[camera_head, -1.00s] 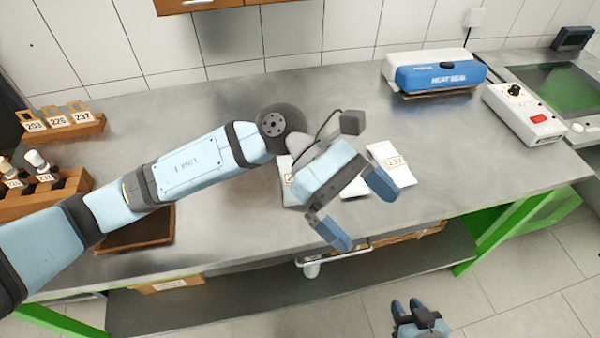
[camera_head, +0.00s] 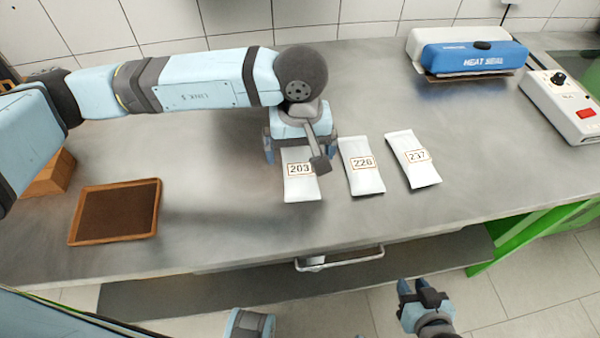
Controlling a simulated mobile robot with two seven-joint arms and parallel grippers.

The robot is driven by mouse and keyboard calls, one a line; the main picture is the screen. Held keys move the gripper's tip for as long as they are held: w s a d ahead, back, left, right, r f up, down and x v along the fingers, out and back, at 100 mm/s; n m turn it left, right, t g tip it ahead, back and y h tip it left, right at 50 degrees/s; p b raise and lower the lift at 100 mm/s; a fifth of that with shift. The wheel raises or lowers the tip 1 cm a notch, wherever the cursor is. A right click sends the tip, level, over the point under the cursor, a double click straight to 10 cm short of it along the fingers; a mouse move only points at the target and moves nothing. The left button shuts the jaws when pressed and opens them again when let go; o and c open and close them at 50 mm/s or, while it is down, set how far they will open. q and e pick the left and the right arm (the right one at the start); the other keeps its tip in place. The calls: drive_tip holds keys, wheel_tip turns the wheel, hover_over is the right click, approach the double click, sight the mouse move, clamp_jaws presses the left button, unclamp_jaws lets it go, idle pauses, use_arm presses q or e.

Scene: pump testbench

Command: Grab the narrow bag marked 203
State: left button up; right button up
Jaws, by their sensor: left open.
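The narrow white bag marked 203 (camera_head: 301,187) lies flat on the steel bench, leftmost of three similar bags. My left gripper (camera_head: 300,155) is open, over the far end of this bag, with one finger on each side. The gripper body hides the bag's far end, and I cannot tell whether the fingers touch it. The bag marked 226 (camera_head: 362,177) lies just to the right, and the bag marked 237 (camera_head: 413,170) lies further right. My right gripper (camera_head: 413,286) is low in front of the bench, away from the bags; its opening is unclear.
A blue and white heat sealer (camera_head: 470,58) stands at the back right, beside a control box (camera_head: 562,100) with a red switch. A brown tray (camera_head: 115,212) lies at the left. The bench front has a metal handle (camera_head: 340,261). Bench space between tray and bags is clear.

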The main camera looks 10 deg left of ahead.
sight(300, 172)
use_arm(q)
wheel_tip(300, 172, down, 6)
drive_tip(key=shift+f, duration=0.25)
drive_tip(key=c, duration=1.1)
